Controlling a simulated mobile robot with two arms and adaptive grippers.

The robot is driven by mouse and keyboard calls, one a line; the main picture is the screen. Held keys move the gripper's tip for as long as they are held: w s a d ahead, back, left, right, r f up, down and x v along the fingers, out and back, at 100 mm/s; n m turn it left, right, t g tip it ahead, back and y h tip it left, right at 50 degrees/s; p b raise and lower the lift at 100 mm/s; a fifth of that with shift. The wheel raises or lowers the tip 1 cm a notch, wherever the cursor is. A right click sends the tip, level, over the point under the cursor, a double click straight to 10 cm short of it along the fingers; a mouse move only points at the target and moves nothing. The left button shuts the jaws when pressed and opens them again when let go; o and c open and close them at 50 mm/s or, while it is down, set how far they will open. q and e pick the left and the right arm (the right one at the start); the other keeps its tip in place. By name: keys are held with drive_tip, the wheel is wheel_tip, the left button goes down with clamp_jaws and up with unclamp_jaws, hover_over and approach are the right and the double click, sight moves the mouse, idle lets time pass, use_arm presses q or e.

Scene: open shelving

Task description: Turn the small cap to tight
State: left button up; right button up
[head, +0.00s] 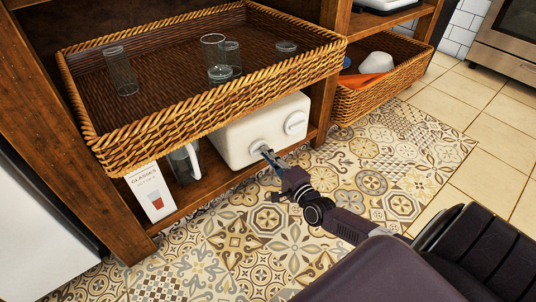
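A white container (232,139) lies on the bottom shelf, under the wicker basket, with its capped face toward the floor side. It has two round white caps. The larger-looking cap (295,123) is on the right and is uncovered. The smaller-looking cap (258,145) is on the left, lower down. My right gripper (267,154) reaches in from the lower right, with its fingertips at this left cap and partly covering it. I cannot tell whether the fingers are closed on the cap or only beside it. My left gripper is not in view.
A wicker basket (215,104) with several glasses hangs over the container. A glass pitcher (184,163) and a glasses box (150,192) stand left of it. Another basket (372,98) is at the right. The patterned rug (240,235) in front is clear.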

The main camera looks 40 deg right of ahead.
drive_tip(key=o, duration=0.4)
drive_tip(key=s, duration=1.2)
drive_tip(key=shift+a, duration=0.15)
